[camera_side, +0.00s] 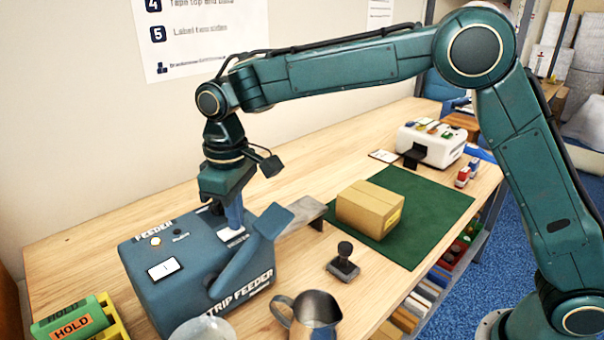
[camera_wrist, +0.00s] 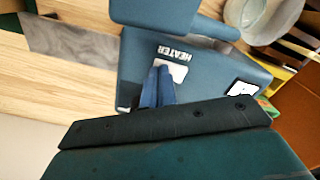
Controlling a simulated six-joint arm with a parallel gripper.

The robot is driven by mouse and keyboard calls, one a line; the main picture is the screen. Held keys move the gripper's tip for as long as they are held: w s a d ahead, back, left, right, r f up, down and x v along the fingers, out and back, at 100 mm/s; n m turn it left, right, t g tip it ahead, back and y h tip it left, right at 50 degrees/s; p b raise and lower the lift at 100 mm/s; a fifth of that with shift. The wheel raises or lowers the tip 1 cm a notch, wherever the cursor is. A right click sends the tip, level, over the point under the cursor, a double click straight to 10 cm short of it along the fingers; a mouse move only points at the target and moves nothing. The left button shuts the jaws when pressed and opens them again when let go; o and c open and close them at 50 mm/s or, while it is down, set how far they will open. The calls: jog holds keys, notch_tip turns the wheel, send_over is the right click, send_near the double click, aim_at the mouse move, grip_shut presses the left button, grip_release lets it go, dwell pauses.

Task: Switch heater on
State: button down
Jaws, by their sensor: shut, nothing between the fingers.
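The blue strip feeder (camera_side: 190,270) stands on the bench at the left. Its heater switch plate (camera_wrist: 171,72), a white plate marked HEATER, shows in the wrist view; in the side view the plate (camera_side: 232,236) sits right below my fingers. My gripper (camera_side: 235,226) points down over the feeder's top with its fingers shut and empty. In the wrist view the fingertips (camera_wrist: 158,72) overlap the plate and hide part of it. I cannot tell whether they touch the switch, or which way it is set. A small round light (camera_side: 155,241) on the feeder looks pale.
The feeder's lever (camera_side: 250,262) rises just right of my gripper. A carton (camera_side: 369,208) lies on a green mat (camera_side: 430,200). A hand stamp (camera_side: 344,262) and a metal jug (camera_side: 312,315) stand in front. Bare bench lies behind the feeder.

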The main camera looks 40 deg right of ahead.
dwell(0.3)
jog(key=shift+r, duration=3.4)
jog(key=s+d+r+m+t, duration=0.1)
jog(key=s+d+r, duration=0.2)
jog(key=s+d, duration=0.35)
jog(key=s+d+r+m+t, duration=0.2)
jog(key=s+d+r, duration=0.2)
jog(key=s+d, duration=0.3)
jog(key=s+d+f+m+t, duration=0.1)
jog(key=s+d+f, duration=0.2)
jog(key=s, duration=0.4)
jog(key=s+d+f+m+t, duration=0.1)
jog(key=s+d+f+m, duration=0.1)
jog(key=s+d, duration=0.4)
jog(key=shift+s+d+f+t, duration=0.15)
jog(key=shift+s+f+t, duration=0.15)
jog(key=shift+s+f, duration=0.65)
